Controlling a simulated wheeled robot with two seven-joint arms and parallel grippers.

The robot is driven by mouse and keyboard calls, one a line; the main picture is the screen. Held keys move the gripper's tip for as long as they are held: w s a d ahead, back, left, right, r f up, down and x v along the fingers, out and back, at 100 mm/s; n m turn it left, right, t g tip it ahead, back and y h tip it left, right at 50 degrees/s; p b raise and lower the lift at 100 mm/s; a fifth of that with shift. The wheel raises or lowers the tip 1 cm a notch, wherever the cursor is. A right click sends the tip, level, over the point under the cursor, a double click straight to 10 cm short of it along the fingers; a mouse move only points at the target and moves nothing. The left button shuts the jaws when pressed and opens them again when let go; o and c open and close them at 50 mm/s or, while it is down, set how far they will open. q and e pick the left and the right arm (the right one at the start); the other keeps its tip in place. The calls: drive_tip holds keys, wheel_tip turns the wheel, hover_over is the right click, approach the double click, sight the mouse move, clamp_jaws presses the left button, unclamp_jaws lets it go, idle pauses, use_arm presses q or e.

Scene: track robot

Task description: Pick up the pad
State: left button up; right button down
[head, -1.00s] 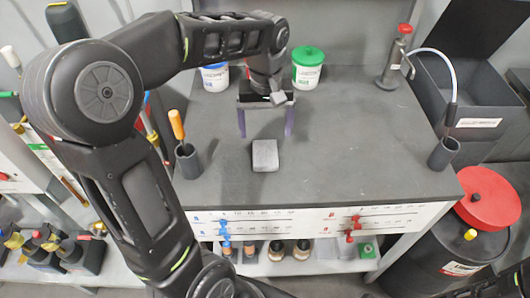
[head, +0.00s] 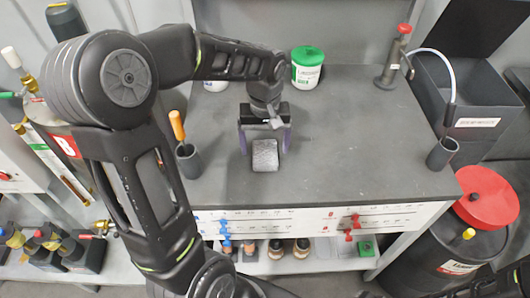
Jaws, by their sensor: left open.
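The pad (head: 265,157) is a small grey block lying on the dark grey worktop (head: 340,150), near its front edge. My left gripper (head: 264,148) comes down from above and behind the pad. Its two purple-tinted fingers are spread, one at each side of the pad's far part. I cannot tell whether the fingers touch the pad. My right gripper does not show.
A dark cup holding an orange-handled tool (head: 177,126) stands left of the pad. A white tub with a green lid (head: 306,67) stands behind. The worktop between is clear.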

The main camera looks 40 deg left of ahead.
sight(265, 152)
use_arm(q)
drive_tip(key=shift+f, duration=0.9)
drive_tip(key=c, duration=1.4)
wheel_tip(265, 152, up, 10)
drive_tip(key=shift+r+b, duration=0.1)
drive_tip(key=shift+b, duration=0.2)
